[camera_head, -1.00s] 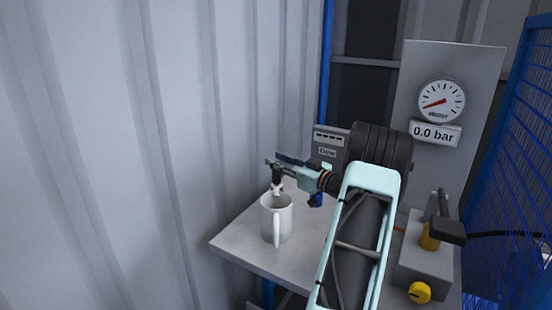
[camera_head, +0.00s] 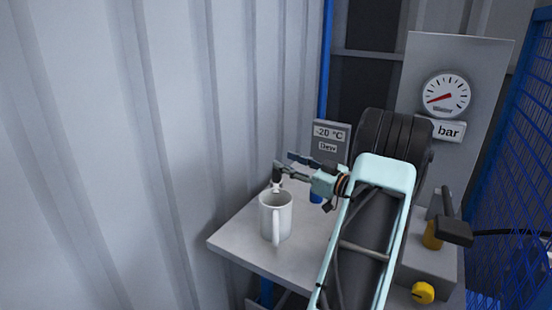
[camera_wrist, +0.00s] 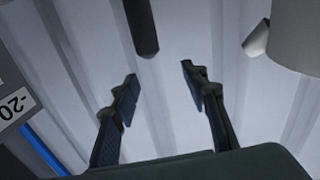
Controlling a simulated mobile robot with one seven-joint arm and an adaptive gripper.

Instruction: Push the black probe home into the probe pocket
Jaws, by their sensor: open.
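My gripper (camera_head: 284,166) is open above and behind the white mug in the head view. In the wrist view its two dark fingers (camera_wrist: 160,80) stand well apart with nothing between them. A black rod with a rounded end, which looks like the black probe (camera_wrist: 146,28), comes down from the top edge there, beyond the fingertips and apart from them.
The white mug (camera_head: 275,222) stands on the grey table (camera_head: 235,240), close below my gripper. A grey meter (camera_head: 331,140) reads -20 °C behind. A gauge (camera_head: 446,94) and a yellow knob (camera_head: 423,292) are at the right. The ribbed wall (camera_head: 110,150) borders the left.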

